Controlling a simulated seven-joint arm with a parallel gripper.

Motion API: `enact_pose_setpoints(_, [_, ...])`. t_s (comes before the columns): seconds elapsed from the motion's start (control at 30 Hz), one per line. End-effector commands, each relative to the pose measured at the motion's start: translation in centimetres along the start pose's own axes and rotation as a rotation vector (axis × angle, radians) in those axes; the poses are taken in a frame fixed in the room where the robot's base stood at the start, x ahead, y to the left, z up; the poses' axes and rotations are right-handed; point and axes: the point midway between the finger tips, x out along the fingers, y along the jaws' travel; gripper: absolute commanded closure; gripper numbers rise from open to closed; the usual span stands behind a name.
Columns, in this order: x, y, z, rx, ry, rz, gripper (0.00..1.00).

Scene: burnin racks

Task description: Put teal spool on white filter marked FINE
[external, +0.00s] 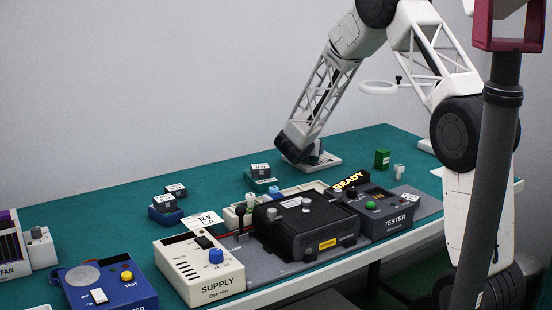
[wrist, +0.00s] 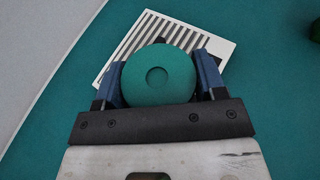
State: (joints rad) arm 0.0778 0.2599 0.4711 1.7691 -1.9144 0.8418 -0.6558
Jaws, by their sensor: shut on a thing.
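My gripper (wrist: 160,76) has its two blue fingers shut on the teal spool (wrist: 158,74), one on each side, with the spool's round face toward the wrist camera. A white slatted filter (wrist: 147,33) lies beyond the spool in the wrist view, partly hidden by the spool and fingers. No FINE marking is readable on it. In the external view my gripper (external: 316,154) is low over the white filter (external: 328,164) at the back of the table. The spool is hard to make out there, and I cannot tell whether it touches the filter.
A green block (external: 382,159) and a small white piece (external: 399,171) stand right of the filter. The black fixture (external: 300,228) and tester (external: 385,215) are in front.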

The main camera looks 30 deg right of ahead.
Motion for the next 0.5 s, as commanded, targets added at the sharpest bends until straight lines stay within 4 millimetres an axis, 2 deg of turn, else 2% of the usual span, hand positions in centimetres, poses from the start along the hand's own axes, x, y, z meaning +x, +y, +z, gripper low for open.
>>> enact_pose_setpoints(0.5, [0.23, 0.01, -0.51, 0.0, -0.001, 0.0, 0.63])
